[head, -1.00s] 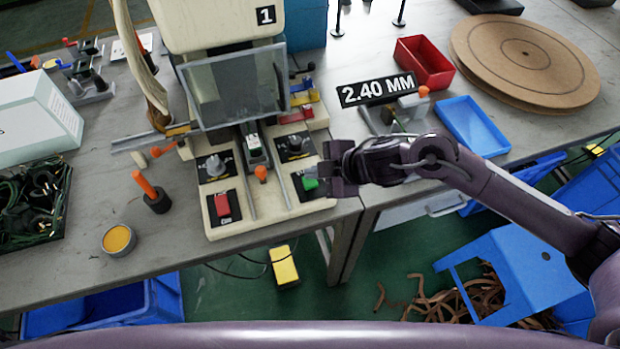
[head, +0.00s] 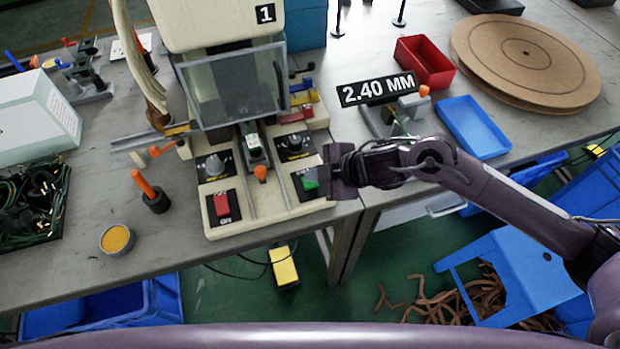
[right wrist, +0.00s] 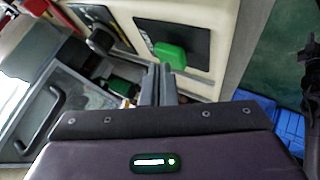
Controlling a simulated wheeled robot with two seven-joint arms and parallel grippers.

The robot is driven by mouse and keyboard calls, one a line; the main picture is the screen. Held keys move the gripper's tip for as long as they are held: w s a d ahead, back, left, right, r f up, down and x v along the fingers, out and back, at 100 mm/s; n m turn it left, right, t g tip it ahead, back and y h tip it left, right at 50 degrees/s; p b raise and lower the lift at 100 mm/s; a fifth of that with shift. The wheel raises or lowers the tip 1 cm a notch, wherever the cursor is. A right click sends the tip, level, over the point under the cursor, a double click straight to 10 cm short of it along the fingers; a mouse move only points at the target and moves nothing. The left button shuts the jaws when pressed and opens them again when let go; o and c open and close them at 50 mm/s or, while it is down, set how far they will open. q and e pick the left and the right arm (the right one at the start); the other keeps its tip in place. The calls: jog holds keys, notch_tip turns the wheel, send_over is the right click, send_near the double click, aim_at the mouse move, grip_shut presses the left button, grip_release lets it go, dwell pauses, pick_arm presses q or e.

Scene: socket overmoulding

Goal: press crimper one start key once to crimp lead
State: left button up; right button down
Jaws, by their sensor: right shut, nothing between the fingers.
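Crimper one (head: 222,28), marked "1", stands on the bench with a clear guard (head: 230,85) in front. Its green start key (head: 310,182) sits on a black plate at the right front of the cream base; it also shows in the right wrist view (right wrist: 171,55). A red key (head: 222,205) is at the left front. My right gripper (head: 326,178) is shut and empty, just right of the green key. In the right wrist view its fingertips (right wrist: 158,72) point at the green key's near edge; I cannot tell whether they touch. My left gripper is not in view.
Two dark knobs (head: 293,143) (head: 213,165) stand behind the keys. A "2.40 MM" sign (head: 377,89), a red bin (head: 425,62) and a blue tray (head: 472,127) lie to the right. An orange-handled tool (head: 150,190) and a round tin (head: 117,239) are at the left.

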aim_at(315, 183)
jog(key=shift+f, duration=0.35)
jog(key=shift+r, duration=0.1)
dwell(0.4)
jog(key=shift+r+p, duration=0.85)
jog(key=shift+r, duration=0.15)
notch_tip(315, 183, up, 5)
jog(key=p, duration=0.5)
dwell(0.4)
